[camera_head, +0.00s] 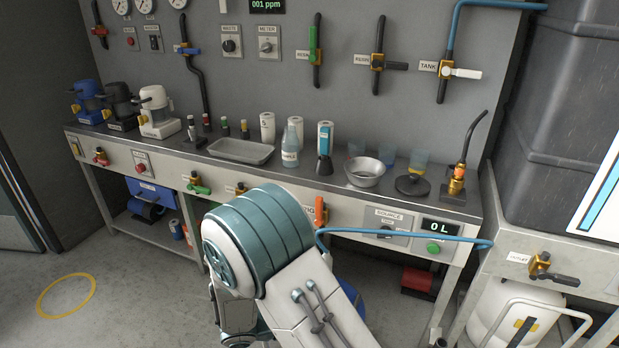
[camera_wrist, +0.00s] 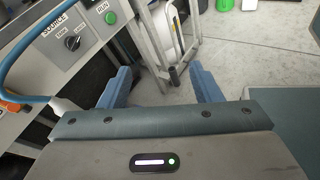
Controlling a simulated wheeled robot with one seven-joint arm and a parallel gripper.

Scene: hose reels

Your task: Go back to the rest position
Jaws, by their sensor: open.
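My gripper (camera_wrist: 160,88) shows in the wrist view with its two blue fingers spread apart. Nothing is between them; bare grey floor and a white bench leg show beyond. In the head view my arm stands in front of the bench, and the gripper itself is hidden there. The bench front panel with the SOURCE knob (camera_head: 385,231) and the green button (camera_head: 433,248) lies to the right of my arm. In the wrist view the SOURCE knob (camera_wrist: 73,43) and the green RUN button (camera_wrist: 110,18) are at the upper left, apart from the fingers.
A blue hose (camera_head: 400,235) runs along the bench front, close to my arm. The bench (camera_head: 300,186) carries a tray (camera_head: 240,150), a metal bowl (camera_head: 364,171) and bottles. A large dark tank (camera_head: 560,110) stands at the right. Open floor with a yellow ring (camera_head: 66,296) lies at left.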

